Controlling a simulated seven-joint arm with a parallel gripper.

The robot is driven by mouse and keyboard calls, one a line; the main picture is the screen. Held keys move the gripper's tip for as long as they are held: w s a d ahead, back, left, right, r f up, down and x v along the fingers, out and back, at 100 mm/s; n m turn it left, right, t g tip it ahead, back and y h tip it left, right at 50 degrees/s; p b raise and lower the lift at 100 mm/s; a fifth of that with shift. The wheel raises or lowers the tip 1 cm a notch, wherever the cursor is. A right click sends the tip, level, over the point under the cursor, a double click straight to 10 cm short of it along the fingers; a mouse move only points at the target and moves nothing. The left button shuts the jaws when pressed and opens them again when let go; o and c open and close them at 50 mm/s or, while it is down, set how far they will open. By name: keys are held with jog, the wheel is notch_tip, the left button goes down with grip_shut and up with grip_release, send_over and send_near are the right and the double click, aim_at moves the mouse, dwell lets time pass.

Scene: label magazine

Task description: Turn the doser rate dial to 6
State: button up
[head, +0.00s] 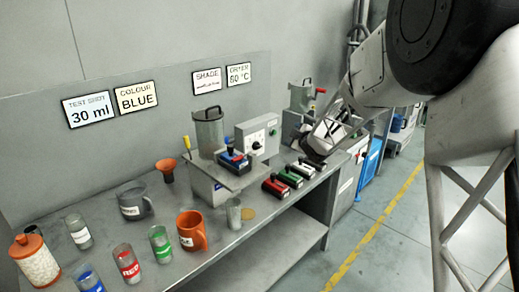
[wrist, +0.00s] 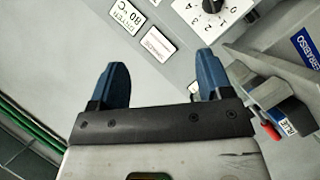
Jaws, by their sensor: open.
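The doser's light control box (head: 243,144) stands on the bench in the head view, with a small dark dial on its front. In the wrist view a black dial (wrist: 212,5) with a printed number scale shows at the top edge, partly cut off. Its low numbers are readable, but its pointer setting is not clear. My gripper (wrist: 162,70) is open and empty, its two blue fingers apart and not touching the dial. In the head view my gripper (head: 311,156) is to the right of the control box, above the bench.
A cartridge labelled BLUE (wrist: 282,110) is close right of my fingers in the wrist view. Red, green and dark cartridges (head: 282,183) lie on the bench before the box. A metal hopper (head: 208,131) stands left of it. Mugs and cups, including an orange mug (head: 191,231), fill the left.

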jog(key=s+d+r+m+g+h, duration=0.25)
jog(key=s+m, duration=0.25)
jog(key=s, duration=0.9)
jog(key=s+d+r+m+g+h, duration=0.2)
jog(key=s+m+g, duration=0.15)
jog(key=s, duration=1.05)
jog(key=s+d+r+m+g+h, duration=0.2)
jog(key=s+m, duration=0.4)
jog(key=s, duration=0.8)
jog(key=w+a+f+t+y, duration=0.1)
jog(key=w+a+t, duration=0.15)
jog(key=w, duration=1.45)
jog(key=w+a+f+t+y, duration=0.15)
jog(key=w+t, duration=0.25)
jog(key=w, duration=1.2)
jog(key=w+a+f+n+t+y, duration=0.1)
jog(key=w+a+f+y, duration=0.15)
jog(key=w, duration=0.35)
jog(key=w+a+f+n+t+y, duration=0.1)
jog(key=w+a+f+y, duration=0.1)
jog(key=w+f+y, duration=0.3)
jog(key=n+g+y, duration=0.2)
jog(key=y, duration=0.2)
send_near(258, 146)
jog(key=w, duration=0.1)
jog(key=w+a+f, duration=0.1)
jog(key=shift+w+f, duration=0.3)
